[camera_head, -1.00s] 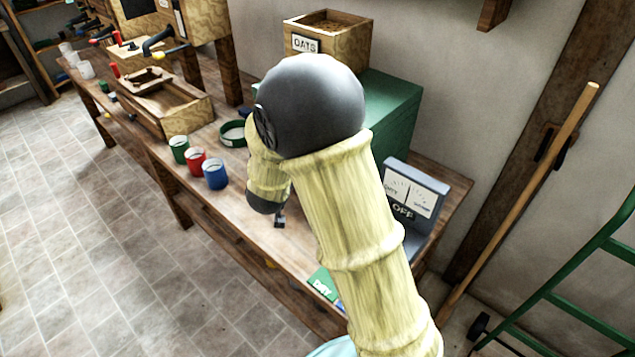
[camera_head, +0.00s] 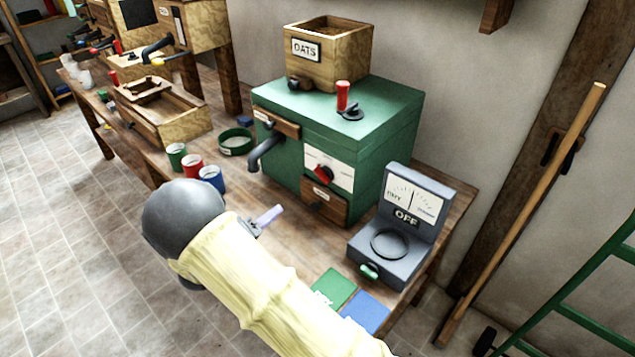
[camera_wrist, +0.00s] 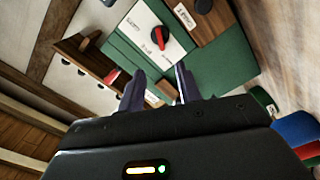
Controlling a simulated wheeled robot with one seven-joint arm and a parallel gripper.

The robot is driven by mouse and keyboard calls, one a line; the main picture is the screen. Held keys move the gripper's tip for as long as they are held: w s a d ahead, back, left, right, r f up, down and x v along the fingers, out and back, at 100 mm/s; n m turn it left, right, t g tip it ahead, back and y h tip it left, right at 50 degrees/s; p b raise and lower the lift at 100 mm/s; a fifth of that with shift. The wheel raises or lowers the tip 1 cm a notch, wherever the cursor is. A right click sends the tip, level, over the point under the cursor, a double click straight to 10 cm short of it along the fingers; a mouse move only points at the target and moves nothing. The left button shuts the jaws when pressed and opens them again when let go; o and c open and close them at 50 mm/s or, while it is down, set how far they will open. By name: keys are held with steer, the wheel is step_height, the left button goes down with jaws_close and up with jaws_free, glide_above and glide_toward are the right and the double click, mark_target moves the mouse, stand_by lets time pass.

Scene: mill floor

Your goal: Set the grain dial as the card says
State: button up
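The grain dial is a red knob (camera_head: 323,174) on a white panel (camera_head: 343,174) on the front of the green mill (camera_head: 370,130). In the wrist view the red knob (camera_wrist: 158,38) sits beyond my fingers, on the tilted white panel. I cannot make out which thing is the card.
A wooden OATS hopper (camera_head: 330,52) and a red-handled crank (camera_head: 343,97) are on top of the mill. Green (camera_head: 335,287) and blue (camera_head: 366,311) mats lie in front. Several cups, including a blue one (camera_head: 211,179), stand left.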

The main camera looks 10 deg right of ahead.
mark_target(321, 179)
steer(key=p+x, duration=0.1)
steer(key=x, duration=1.6)
steer(key=shift+w+d+p, duration=0.1)
steer(key=shift+d+p, duration=0.05)
steer(key=shift+p, duration=0.25)
jaws_close()
